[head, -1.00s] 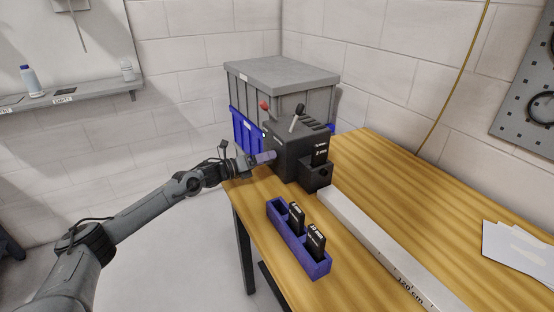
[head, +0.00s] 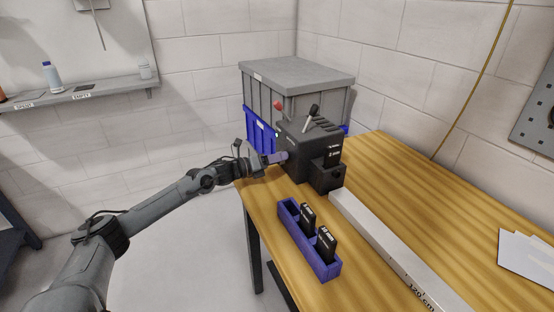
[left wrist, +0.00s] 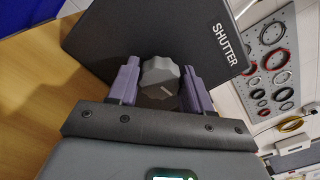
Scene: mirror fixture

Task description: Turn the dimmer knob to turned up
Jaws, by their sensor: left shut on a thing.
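The black machine box (head: 303,146) stands at the far left corner of the workbench. In the left wrist view its face (left wrist: 130,40) carries the word SHUTTER. A grey lobed knob (left wrist: 160,74) sticks out of that face. My left gripper (head: 279,157) reaches the box's left side. In the left wrist view the purple fingers of the left gripper (left wrist: 160,85) stand on both sides of the knob, shut on it. The knob is hidden in the head view. A dark marking shows on the knob, but I cannot read its setting. My right gripper is not in view.
A red-tipped lever (head: 278,105) and a second lever (head: 313,111) rise above the box. A blue holder (head: 320,269) with black blocks and a long pale bar (head: 385,240) lie in front. Grey and blue crates (head: 297,88) stand behind.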

